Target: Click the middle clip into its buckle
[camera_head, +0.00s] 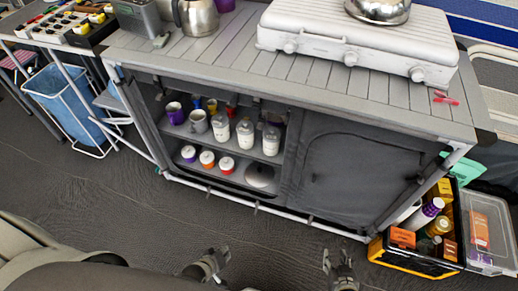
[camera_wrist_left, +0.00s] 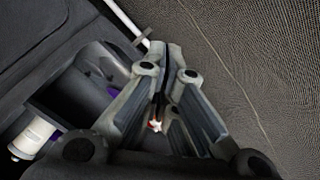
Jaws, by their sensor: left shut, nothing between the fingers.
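A grey cabinet (camera_head: 360,130) has an open left half and a dark fabric panel (camera_head: 345,160) over its right half. Small dark straps (camera_head: 257,207) sit along its lower front bar. I cannot make out the middle clip or its buckle for certain. My left gripper (camera_head: 219,252) is low in front of the cabinet, over the floor, apart from it. In the left wrist view its fingers (camera_wrist_left: 166,52) are shut and empty, beside the cabinet's edge. My right gripper (camera_head: 337,256) is further right, also over the floor, with its fingers apart and nothing between them.
Cups and white jars (camera_head: 245,133) stand on the open shelves; a white jar (camera_wrist_left: 32,137) shows in the left wrist view. A white stove (camera_head: 355,40) is on the worktop. A filled black-yellow crate (camera_head: 395,262) stands at the right. The floor (camera_head: 110,190) in front is clear.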

